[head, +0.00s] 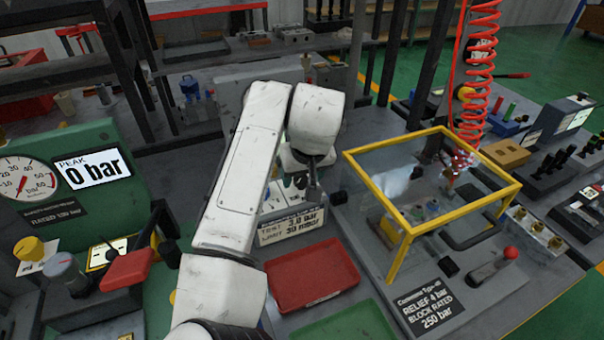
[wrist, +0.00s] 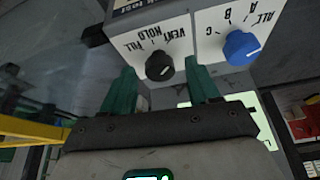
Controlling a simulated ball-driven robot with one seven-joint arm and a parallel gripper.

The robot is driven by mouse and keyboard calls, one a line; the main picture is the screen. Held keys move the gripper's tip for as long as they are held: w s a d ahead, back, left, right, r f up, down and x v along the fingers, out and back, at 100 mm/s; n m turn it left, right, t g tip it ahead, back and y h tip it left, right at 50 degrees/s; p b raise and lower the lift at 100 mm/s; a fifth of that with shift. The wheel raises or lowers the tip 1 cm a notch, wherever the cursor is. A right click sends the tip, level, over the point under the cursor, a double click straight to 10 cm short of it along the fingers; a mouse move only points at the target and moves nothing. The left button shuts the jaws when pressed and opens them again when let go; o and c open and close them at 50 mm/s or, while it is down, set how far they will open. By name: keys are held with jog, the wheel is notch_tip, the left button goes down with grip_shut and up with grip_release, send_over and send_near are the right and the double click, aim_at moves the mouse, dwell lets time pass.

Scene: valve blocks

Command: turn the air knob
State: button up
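In the wrist view, a pale control box shows upside down with two knobs. A black knob (wrist: 160,67) is marked FILL, HOLD and VENT; a blue knob (wrist: 241,47) is marked ALL, A, B and C. No label reading "air" is legible. My gripper (wrist: 162,72) is open, its two green fingers on either side of the black knob with gaps; I cannot tell how far the tips are from the box face. The blue knob is outside the right finger. In the head view, my arm hides most of the box above the "TEST 3.0 bar" sign (head: 290,228).
A yellow-framed clear guard (head: 433,188) stands close to the right of my arm. A red tray (head: 312,274) and a green tray (head: 345,325) lie in front. A gauge panel (head: 70,175) reading 0 bar stands at left. A red coiled hose (head: 481,75) hangs at back right.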

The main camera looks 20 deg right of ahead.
jog(key=c, duration=1)
jog(key=shift+r, duration=0.1)
